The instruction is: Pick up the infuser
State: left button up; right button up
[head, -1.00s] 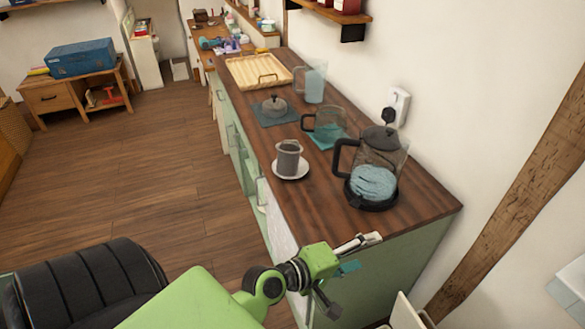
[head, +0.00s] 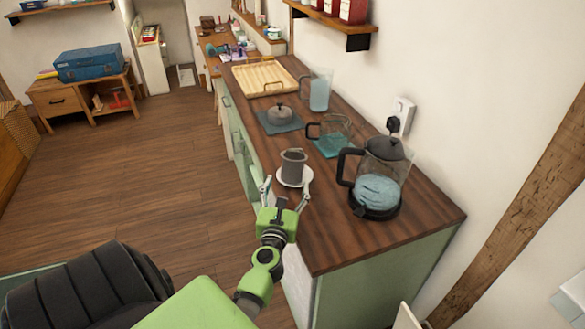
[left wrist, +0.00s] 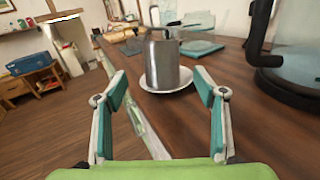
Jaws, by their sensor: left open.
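The infuser (head: 293,166), a dark grey metal cylinder, stands upright on a white saucer (head: 291,182) near the counter's left edge. In the left wrist view the infuser (left wrist: 164,66) is straight ahead, with the saucer (left wrist: 174,87) under it. My left gripper (head: 287,182) is open, with its fingers spread to the left and right on the near side of the infuser. In the wrist view the gap between the fingers (left wrist: 160,84) is empty and lines up with the infuser. My right gripper does not show.
A glass pot with dark lid and base (head: 378,182) stands right of the infuser. Behind are a glass mug (head: 331,131) on a teal mat, a grey lid (head: 281,112) on a dark mat, a clear pitcher (head: 319,92) and a wooden tray (head: 262,77). The counter's near end is bare.

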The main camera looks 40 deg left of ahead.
aim_at(291, 171)
pick_arm(q)
jog(key=x, duration=1)
jog(key=shift+w+f+b, duration=0.1)
jog(key=shift+f+b, duration=0.2)
jog(key=shift+d, duration=0.1)
jog(key=c, duration=1.3)
jog(key=shift+r, duration=0.15)
